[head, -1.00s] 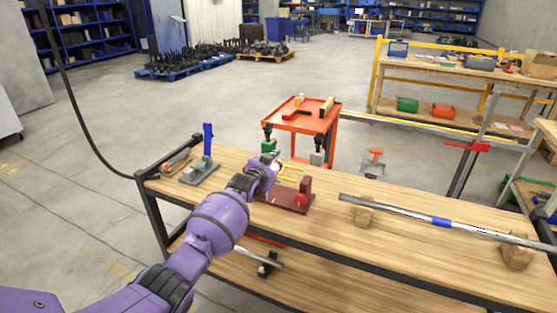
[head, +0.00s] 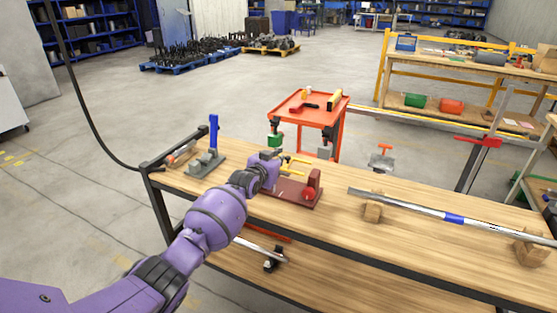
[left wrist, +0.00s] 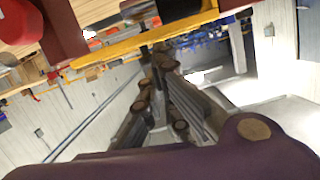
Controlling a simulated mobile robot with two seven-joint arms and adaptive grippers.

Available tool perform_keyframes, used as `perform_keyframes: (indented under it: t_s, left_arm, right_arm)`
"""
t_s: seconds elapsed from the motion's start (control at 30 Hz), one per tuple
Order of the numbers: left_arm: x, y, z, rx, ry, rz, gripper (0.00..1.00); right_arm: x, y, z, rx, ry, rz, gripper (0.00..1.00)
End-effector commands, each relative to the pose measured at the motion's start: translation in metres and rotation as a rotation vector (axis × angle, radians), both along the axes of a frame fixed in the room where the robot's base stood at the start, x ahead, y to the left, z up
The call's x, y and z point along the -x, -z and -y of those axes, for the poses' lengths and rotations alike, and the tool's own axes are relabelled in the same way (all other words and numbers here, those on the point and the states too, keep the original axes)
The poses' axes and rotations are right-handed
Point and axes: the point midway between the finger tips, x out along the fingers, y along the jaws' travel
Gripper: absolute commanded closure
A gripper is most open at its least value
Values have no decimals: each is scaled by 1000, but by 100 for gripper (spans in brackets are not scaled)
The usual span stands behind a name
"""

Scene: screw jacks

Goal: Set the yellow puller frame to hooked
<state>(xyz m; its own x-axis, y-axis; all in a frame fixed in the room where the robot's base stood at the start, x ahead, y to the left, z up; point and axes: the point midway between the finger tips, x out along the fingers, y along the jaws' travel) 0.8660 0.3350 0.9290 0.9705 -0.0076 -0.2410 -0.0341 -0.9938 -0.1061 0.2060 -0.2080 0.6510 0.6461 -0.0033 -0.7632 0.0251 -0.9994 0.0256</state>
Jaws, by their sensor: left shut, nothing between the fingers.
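The yellow puller frame (head: 296,159) is on the dark red fixture (head: 297,194) on the wooden bench; my gripper and wrist partly hide it. In the left wrist view the yellow frame (left wrist: 140,44) is a long bar running across the top, beside the dark red upright (left wrist: 62,30). My left gripper (head: 278,156) is right at the frame, at its left side in the head view. In the left wrist view its fingers (left wrist: 160,62) are shut and empty, with the tips close under the bar; I cannot tell whether they touch it. My right gripper is not in view.
A grey device with a blue lever (head: 213,135) stands left of the fixture. A long metal bar (head: 425,210) lies on wooden blocks to the right. An orange cart (head: 310,104) stands behind the bench. Bare bench top lies between the fixture and the blocks.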

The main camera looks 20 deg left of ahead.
Motion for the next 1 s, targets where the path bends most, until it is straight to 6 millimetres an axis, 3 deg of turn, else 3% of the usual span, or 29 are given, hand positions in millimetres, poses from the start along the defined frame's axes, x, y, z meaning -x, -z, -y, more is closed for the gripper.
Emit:
perform_keyframes:
  t_s: [0.27,0.47,0.5,0.7,1.0]
  left_arm:
    - [0,-11,1,-1,0,3,100]
    - [0,-61,4,0,-1,16,100]
    - [11,-54,3,1,0,8,100]
    - [55,-58,1,0,-1,5,100]
    - [94,-64,0,0,-1,1,100]
  right_arm:
    - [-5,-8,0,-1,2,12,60]
    - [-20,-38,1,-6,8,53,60]
    - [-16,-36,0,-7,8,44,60]
    - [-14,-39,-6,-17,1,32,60]
    - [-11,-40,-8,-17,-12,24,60]
